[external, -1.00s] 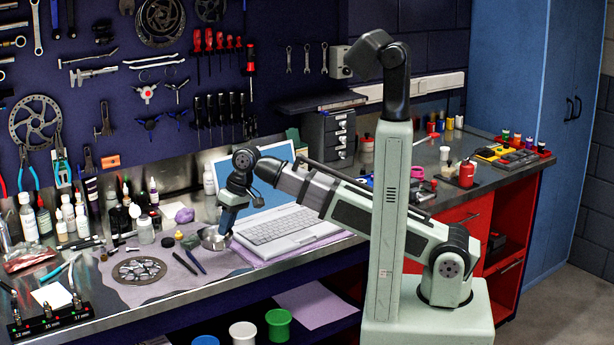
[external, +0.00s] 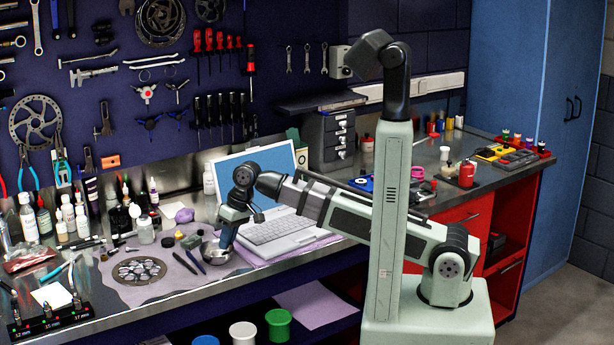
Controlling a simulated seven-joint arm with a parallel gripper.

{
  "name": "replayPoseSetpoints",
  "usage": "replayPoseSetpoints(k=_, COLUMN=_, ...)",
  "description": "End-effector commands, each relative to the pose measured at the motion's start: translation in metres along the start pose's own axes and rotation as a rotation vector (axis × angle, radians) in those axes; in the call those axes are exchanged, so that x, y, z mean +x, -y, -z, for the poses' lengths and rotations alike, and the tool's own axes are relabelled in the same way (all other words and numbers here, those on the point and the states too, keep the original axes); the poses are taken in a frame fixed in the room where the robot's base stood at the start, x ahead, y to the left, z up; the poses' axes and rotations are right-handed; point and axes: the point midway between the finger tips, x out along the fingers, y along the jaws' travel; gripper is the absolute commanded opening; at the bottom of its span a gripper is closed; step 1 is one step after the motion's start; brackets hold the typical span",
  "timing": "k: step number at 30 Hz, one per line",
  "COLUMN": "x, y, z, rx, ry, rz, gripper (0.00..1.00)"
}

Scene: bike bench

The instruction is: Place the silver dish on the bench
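The silver dish (external: 214,255) is a small shiny round bowl, upright over the purple mat on the bench (external: 175,304), just left of the laptop. My gripper (external: 227,243) points down at the dish's right side, with its fingertips at the rim. The fingers are small here and partly hidden, but the dish has moved along with them, so the gripper appears shut on its rim. The dish looks very low over the mat; whether it touches I cannot tell.
An open laptop (external: 275,229) stands close right of the gripper. Dark pen-like tools (external: 186,264) lie just left of the dish, and a round dark disc with silver pieces (external: 139,271) lies further left. Bottles (external: 68,214) stand behind. The mat's front is clear.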

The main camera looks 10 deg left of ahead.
Motion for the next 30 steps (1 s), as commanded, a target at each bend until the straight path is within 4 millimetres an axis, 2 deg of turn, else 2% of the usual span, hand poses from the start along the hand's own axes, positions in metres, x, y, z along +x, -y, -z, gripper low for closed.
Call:
replayPoseSetpoints(k=1, x=0.000, y=0.000, z=0.000, rx=0.000, ry=0.000, rz=0.000, gripper=0.16)
replayPoseSetpoints(k=6, x=0.000, y=0.000, z=0.000, rx=0.000, ry=0.000, rz=0.000, gripper=0.33)
replayPoseSetpoints(k=17, x=-0.004, y=0.001, z=0.001, rx=0.000, ry=-0.001, rz=0.000, gripper=0.33)
replayPoseSetpoints(k=23, x=-0.023, y=0.001, z=0.001, rx=0.000, ry=-0.002, rz=0.001, gripper=0.33)
replayPoseSetpoints(k=30, x=-0.055, y=0.001, z=0.001, rx=0.000, ry=-0.002, rz=0.001, gripper=0.33)
